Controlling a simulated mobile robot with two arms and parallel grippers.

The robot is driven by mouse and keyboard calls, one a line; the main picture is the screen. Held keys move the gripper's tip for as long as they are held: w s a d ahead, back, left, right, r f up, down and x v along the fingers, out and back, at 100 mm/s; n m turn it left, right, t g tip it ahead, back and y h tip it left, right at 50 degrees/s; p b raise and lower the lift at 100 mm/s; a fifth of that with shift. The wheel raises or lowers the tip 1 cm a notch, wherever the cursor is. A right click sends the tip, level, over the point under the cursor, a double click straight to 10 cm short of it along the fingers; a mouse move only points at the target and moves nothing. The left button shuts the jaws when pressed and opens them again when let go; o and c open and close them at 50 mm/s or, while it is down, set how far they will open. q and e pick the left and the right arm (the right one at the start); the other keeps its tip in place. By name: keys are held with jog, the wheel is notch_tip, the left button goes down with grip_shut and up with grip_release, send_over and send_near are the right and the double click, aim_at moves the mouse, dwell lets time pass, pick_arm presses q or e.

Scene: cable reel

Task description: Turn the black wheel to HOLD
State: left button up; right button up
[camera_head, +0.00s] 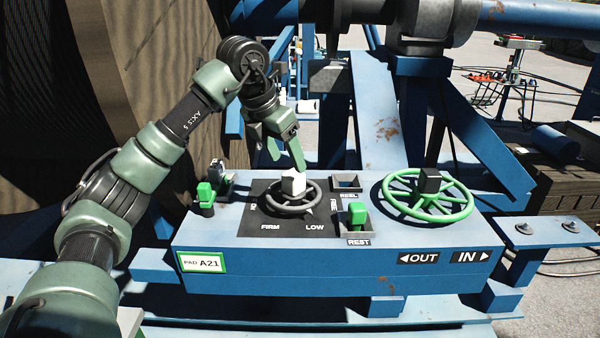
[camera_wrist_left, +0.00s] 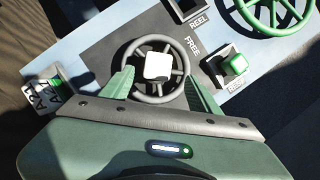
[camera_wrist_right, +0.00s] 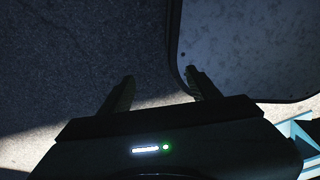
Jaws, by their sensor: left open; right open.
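The black wheel (camera_head: 291,205) lies on a dark dial plate on the blue console, with a white block-shaped knob (camera_head: 293,183) at it. The plate reads FIRM and LOW in the head view and FREE in the left wrist view; I cannot read HOLD. My right gripper (camera_wrist_right: 159,88) is open and empty, away from the console.
A green spoked wheel (camera_head: 427,195) with a black knob is at the console's right, above OUT and IN labels. A green lever (camera_head: 357,214) stands in the REST socket, and the REEL socket (camera_head: 345,184) is empty.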

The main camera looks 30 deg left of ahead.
aim_at(292, 173)
pick_arm(q)
jog(key=shift+a+f, duration=0.2)
jog(key=shift+a, duration=0.05)
jog(key=p+x, duration=0.1)
jog(key=x, duration=0.5)
jog(key=shift+w+f, duration=0.1)
jog(key=shift+w, duration=0.1)
jog(key=shift+w+d+f, duration=0.15)
jog(key=shift+w+f, duration=0.1)
jog(key=shift+f, duration=0.25)
pick_arm(e)
jog(key=shift+s+a+r, duration=0.1)
jog(key=shift+s+r, duration=0.3)
jog(key=shift+r, duration=0.2)
pick_arm(q)
grip_shut()
pick_arm(e)
jog(key=shift+w, duration=0.1)
